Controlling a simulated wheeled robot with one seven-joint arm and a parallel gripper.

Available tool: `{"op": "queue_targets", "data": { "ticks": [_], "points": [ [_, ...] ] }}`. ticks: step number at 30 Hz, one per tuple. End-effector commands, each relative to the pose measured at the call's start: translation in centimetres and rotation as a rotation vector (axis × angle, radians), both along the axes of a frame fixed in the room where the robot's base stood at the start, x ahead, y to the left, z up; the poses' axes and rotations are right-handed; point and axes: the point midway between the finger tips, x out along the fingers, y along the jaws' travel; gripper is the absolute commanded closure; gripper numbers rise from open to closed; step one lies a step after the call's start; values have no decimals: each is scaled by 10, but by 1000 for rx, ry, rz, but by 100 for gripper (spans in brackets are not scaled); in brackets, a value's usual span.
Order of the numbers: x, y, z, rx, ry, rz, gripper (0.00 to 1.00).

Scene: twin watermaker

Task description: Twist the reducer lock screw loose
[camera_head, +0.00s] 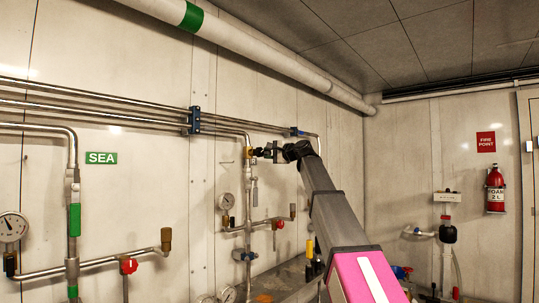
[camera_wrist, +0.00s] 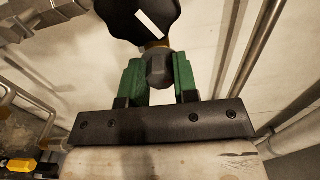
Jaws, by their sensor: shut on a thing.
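My gripper (camera_wrist: 158,75) has its two green fingers shut on a grey faceted piece (camera_wrist: 159,66), which I take to be the reducer lock screw. A brass-coloured ring shows just beyond it. A black lobed knob (camera_wrist: 135,15) with a white stripe lies beyond the fingertips at the top of the wrist view and is cut off by the frame edge. In the head view my gripper (camera_head: 270,152) is at the pipework on the back wall, beside a small brass-coloured fitting (camera_head: 249,153). The screw is too small to make out there.
Steel pipes (camera_head: 100,108) run along the wall at left. A gauge (camera_head: 226,201) and a red-handled valve (camera_head: 277,225) sit below my gripper. A vertical pipe (camera_wrist: 245,45) stands right of the fingers in the wrist view. A yellow-handled item (camera_wrist: 18,163) shows lower left.

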Motion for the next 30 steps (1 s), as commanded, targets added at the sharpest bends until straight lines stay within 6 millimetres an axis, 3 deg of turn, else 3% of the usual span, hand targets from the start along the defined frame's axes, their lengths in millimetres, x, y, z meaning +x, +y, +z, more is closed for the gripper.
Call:
{"op": "queue_targets", "data": {
  "ticks": [14, 15, 17, 26, 30],
  "points": [
    [-1, 0, -1, -11, -11, 1, 96],
    [-1, 0, -1, -11, -11, 1, 63],
    [-1, 0, -1, -10, -10, 1, 47],
    [-1, -1, -1, -9, -10, 0, 47],
    [-9, -10, -1, -9, -10, -1, 47]
  ]
}}
